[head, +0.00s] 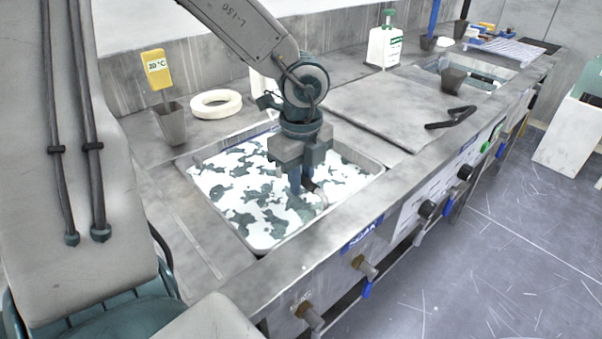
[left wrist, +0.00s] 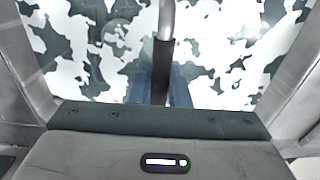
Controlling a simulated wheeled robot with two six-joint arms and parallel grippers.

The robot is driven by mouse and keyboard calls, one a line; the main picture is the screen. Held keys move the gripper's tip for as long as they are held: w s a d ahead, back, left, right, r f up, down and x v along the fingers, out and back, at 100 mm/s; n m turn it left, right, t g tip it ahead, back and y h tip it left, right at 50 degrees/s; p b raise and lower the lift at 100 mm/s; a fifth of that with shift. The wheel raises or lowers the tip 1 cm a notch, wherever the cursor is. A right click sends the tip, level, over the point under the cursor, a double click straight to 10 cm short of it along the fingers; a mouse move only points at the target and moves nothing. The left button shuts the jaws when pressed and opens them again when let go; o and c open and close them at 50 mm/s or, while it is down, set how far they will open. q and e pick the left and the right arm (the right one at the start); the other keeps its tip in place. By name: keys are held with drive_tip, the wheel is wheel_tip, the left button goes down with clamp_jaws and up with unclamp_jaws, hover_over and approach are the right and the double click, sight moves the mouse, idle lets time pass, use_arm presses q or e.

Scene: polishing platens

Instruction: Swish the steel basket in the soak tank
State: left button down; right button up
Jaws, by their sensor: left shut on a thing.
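The soak tank (head: 258,243) is a steel basin set in the bench, full of liquid with patchy white foam. My left gripper (head: 303,188) points down over the tank, a little right of its middle. It is shut on the curved handle of the steel basket (head: 321,195). In the left wrist view the handle (left wrist: 166,22) rises from between the blue-grey fingers (left wrist: 160,88), with a dark grip section on it. The basket's body is hidden under the foam. My right gripper is not in view.
A yellow thermometer (head: 157,69) stands in a grey cup left of the tank, beside a cream ring (head: 217,103). A flat grey cover (head: 385,105) with a black tool (head: 451,117) lies to the right. A white bottle (head: 384,45) stands behind. Taps (head: 364,266) line the front.

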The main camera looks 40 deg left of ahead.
use_arm(q)
drive_tip(key=shift+r+p, duration=0.4)
drive_tip(key=shift+r, duration=0.35)
drive_tip(key=shift+f+b, duration=1.2)
drive_tip(key=shift+r, duration=0.2)
drive_tip(key=shift+f, duration=0.2)
drive_tip(key=shift+r, duration=0.1)
idle(1.0)
